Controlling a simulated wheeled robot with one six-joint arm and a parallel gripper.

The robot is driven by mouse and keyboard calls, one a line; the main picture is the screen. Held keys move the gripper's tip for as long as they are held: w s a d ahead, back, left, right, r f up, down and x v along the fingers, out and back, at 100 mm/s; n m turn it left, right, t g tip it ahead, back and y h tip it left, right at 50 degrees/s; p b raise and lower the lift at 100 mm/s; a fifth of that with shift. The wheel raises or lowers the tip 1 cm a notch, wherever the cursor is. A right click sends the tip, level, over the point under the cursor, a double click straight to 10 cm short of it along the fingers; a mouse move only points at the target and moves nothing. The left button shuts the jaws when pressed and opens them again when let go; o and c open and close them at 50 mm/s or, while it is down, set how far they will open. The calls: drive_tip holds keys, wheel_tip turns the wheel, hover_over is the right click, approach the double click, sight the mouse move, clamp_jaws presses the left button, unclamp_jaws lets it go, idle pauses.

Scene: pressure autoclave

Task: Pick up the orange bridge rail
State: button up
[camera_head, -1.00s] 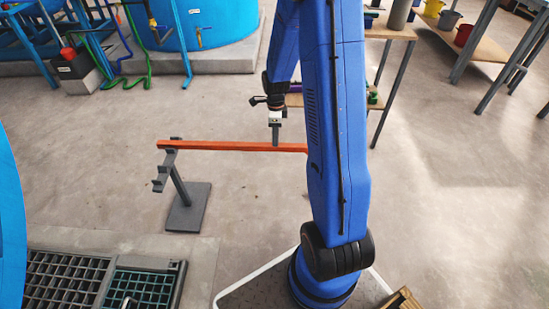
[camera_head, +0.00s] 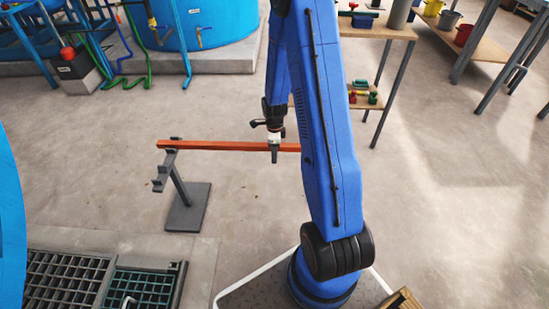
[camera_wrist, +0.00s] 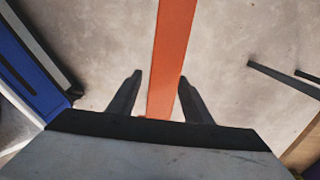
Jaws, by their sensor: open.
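The orange bridge rail (camera_head: 215,146) is a long straight bar. Its left end rests on a grey stand (camera_head: 180,190) with a notched top arm; its right end is hidden behind my arm. My gripper (camera_head: 274,156) is at the right part of the rail, pointing down. In the wrist view the rail (camera_wrist: 172,60) runs down between the two dark fingers of my gripper (camera_wrist: 158,90). The fingers are open, with a gap on the left and the right finger very close to the rail. I cannot tell whether it touches.
A wooden shelf bench (camera_head: 370,28) with small coloured items stands behind my arm on the right. Blue tanks (camera_head: 215,20) are at the back. Floor grates (camera_head: 65,280) lie at the lower left. The floor around the stand is clear.

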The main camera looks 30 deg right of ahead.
drive_tip(key=shift+f, duration=0.1)
clamp_jaws()
idle(0.3)
